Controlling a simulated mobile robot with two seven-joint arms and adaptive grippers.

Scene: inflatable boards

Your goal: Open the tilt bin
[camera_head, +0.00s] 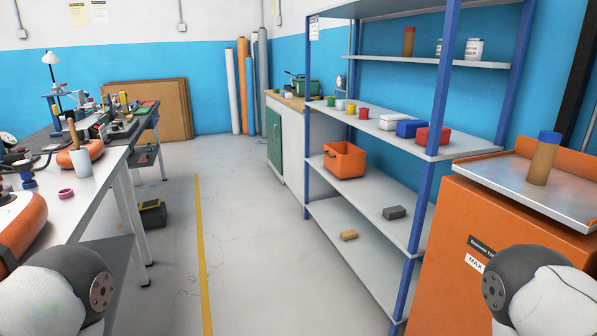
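No thing here can be told for certain as the tilt bin. An open-topped orange bin (344,162) stands on the middle level of the metal shelf rack. Small blue (409,129), red (433,136) and white (393,122) boxes sit on the level above it. An orange cabinet (500,240) with a partly hidden label stands at the right, a metal tray top (530,190) on it. Parts of my two arms show at the lower left and lower right corners, and neither gripper is in view.
A long workbench (105,165) with tools runs along the left. The shelf rack's blue post (430,190) stands beside the orange cabinet. A brown bottle with a blue cap (543,160) stands on the tray. The floor (240,270) between bench and rack is clear.

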